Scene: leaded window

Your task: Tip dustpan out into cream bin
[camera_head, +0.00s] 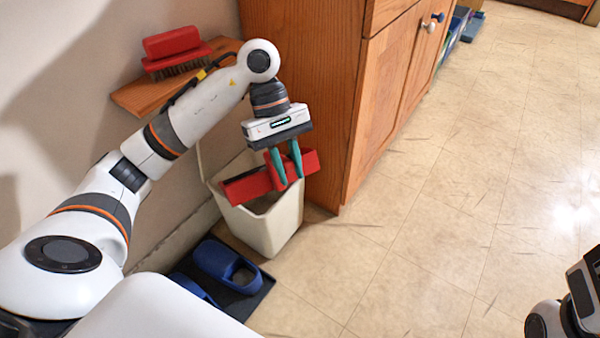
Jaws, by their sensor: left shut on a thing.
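The red dustpan (245,186) is held over the mouth of the cream bin (268,229). My left gripper (288,182) points down with its green fingers shut on the red dustpan. The dustpan looks tilted; I cannot tell whether anything is still on it. The bin stands on the floor against the cabinet side, with a lid raised at its back left. Part of its inside shows below the dustpan, dark and unclear. At the lower right edge only part of my right arm shows; its gripper is out of view.
A red brush (172,50) lies on a wooden wall shelf (140,97) behind my left arm. Blue slippers (227,265) sit on a dark mat (256,290) in front of the bin. A wooden cabinet (330,90) stands right of the bin. The tiled floor (450,200) to the right is clear.

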